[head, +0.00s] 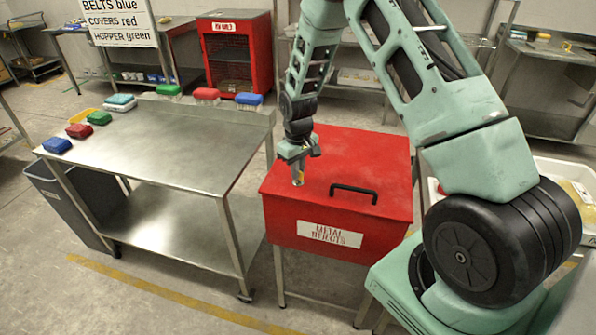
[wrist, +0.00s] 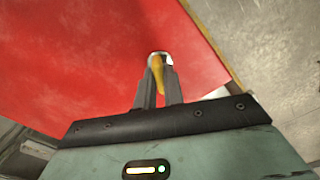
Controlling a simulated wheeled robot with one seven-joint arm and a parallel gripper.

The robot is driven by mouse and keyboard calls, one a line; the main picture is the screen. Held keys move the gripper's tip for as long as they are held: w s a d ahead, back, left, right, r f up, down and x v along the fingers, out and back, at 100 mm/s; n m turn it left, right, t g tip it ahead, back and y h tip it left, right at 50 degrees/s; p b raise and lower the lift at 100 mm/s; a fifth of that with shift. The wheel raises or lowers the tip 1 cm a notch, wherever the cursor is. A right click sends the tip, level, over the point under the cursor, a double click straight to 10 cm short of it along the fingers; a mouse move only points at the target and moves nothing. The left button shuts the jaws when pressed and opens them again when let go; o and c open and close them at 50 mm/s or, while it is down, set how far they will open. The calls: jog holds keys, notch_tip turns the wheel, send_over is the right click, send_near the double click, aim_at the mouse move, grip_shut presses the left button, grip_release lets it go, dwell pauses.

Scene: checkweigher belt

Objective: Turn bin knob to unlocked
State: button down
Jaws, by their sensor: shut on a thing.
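The red bin (head: 380,228) with the "METAL REJECTS" label (head: 330,234) stands at the centre of the head view, its lid down. A black handle (head: 354,189) is on the lid. My gripper (head: 297,172) points down at the lid's left front part. In the wrist view my gripper (wrist: 158,88) is shut on the small yellow-orange knob (wrist: 157,70), which has a pale round base (wrist: 167,58) against the red lid. The fingers hide part of the knob. I cannot read any lock marking or tell its setting.
A steel table (head: 165,145) stands left of the bin, with several coloured brushes along its edges. A grey bin (head: 60,200) is beneath its left side. A red cabinet (head: 237,55) is behind. A yellow floor line (head: 170,292) runs in front.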

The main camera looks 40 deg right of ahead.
jog(key=n, duration=0.6)
dwell(0.6)
jog(key=c, duration=1.5)
grip_release()
notch_tip(320, 180, up, 17)
jog(key=b, duration=0.1)
jog(key=shift+r+b, duration=0.2)
jog(key=shift+b, duration=0.1)
